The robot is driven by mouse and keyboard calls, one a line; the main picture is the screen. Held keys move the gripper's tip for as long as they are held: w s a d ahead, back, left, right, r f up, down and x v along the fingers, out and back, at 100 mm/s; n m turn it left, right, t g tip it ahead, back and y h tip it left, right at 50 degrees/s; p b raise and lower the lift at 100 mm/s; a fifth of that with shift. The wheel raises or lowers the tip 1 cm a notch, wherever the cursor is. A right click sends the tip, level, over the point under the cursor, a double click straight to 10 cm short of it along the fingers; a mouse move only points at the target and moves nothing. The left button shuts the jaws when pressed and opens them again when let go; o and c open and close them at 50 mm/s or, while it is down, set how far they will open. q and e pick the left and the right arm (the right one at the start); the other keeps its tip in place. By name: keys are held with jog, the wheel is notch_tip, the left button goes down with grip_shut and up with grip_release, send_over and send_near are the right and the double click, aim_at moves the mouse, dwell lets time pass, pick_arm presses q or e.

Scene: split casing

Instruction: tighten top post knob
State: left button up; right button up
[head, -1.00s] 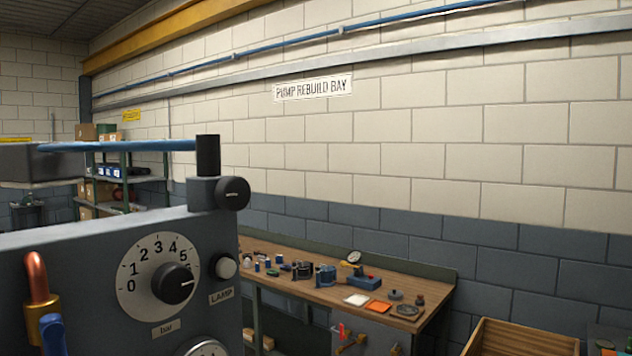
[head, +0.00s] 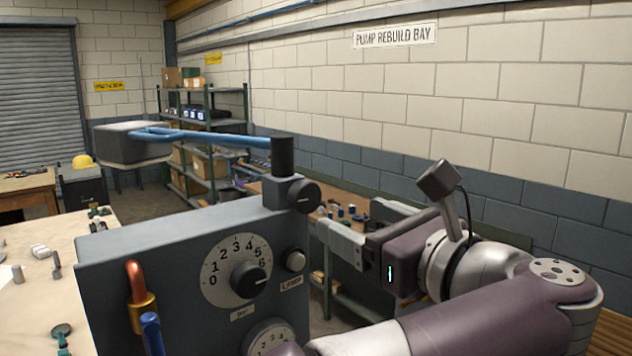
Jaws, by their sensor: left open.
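The top post knob (head: 304,196) is a round black knob on the side of a small grey block. The block sits at the upper right corner of the grey panel box (head: 130,262). A short black post (head: 283,156) rises from it, with a blue bar (head: 205,136) running left from the post. My left gripper (head: 348,222) is open and empty, just right of the knob. Its two fingers point left toward the knob and do not appear to touch it. My right gripper is not in view.
A workbench (head: 268,188) with small parts stands behind, partly hidden by my arm. A pale table (head: 40,300) lies left, and shelves (head: 209,130) stand at the back.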

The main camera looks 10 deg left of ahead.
aim_at(309, 198)
pick_arm(q)
jog(key=p+x, duration=0.2)
jog(key=x, duration=0.1)
jog(key=p+x, duration=0.2)
jog(key=x, duration=0.1)
jog(key=p+x, duration=0.2)
jog(key=x, duration=0.2)
jog(key=shift+a+r, duration=0.2)
jog(key=shift+r, duration=0.1)
jog(key=shift+w+a+f+p, duration=0.2)
jog(key=shift+w+a+p, duration=0.1)
jog(key=shift+w, duration=0.15)
jog(key=shift+w+a+f, duration=0.1)
jog(key=shift+a, duration=0.05)
